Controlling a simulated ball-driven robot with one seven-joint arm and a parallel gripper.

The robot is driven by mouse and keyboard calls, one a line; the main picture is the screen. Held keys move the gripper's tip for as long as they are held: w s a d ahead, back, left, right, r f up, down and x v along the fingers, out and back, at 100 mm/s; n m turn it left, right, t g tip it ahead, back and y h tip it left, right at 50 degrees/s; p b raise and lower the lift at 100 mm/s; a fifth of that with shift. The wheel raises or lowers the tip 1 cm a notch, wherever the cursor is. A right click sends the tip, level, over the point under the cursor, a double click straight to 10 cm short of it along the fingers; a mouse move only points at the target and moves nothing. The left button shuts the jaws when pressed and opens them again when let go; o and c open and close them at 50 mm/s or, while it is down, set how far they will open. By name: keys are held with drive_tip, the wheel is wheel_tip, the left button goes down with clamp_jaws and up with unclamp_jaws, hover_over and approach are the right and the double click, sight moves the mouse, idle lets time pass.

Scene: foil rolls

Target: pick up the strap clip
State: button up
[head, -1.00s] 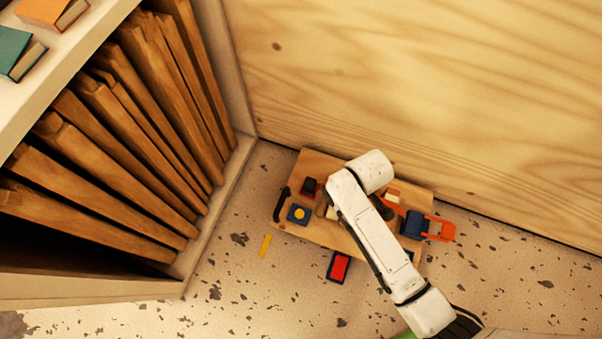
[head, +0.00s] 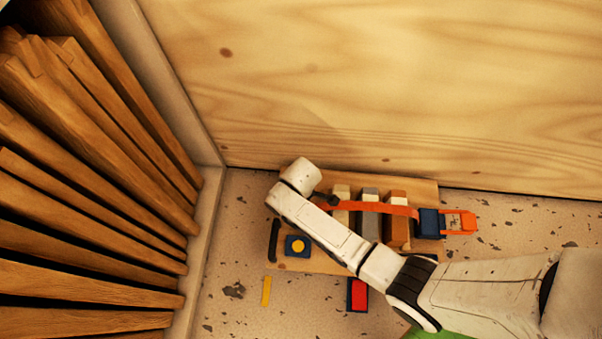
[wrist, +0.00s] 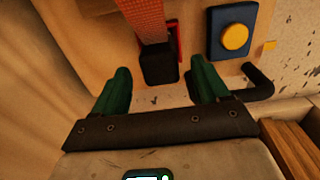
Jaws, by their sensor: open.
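The strap clip (wrist: 158,66) looks like a black block on the end of a woven orange strap (wrist: 145,18) in the wrist view. It lies over or against a red piece (wrist: 173,40). My gripper (wrist: 160,72) is open, with one green finger on each side of the clip and visible gaps between. I cannot tell the height between the fingertips and the clip. In the head view the orange strap (head: 385,208) runs left from a blue-and-orange buckle (head: 445,222) across several blocks to a dark end (head: 330,202) beside my arm. My arm hides my gripper there.
The wooden board (head: 300,264) carries a blue block with a yellow button (head: 297,245) and a black handle (head: 274,240). A red-and-black block (head: 357,295) and a yellow strip (head: 267,290) lie nearby. A plywood wall (head: 380,90) stands behind, a wooden-slatted shelf (head: 80,210) at left.

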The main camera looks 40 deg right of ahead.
drive_tip(key=shift+s+f+b, duration=0.1)
drive_tip(key=shift+f+b, duration=1.9)
drive_tip(key=shift+f, duration=0.75)
drive_tip(key=c, duration=1.1)
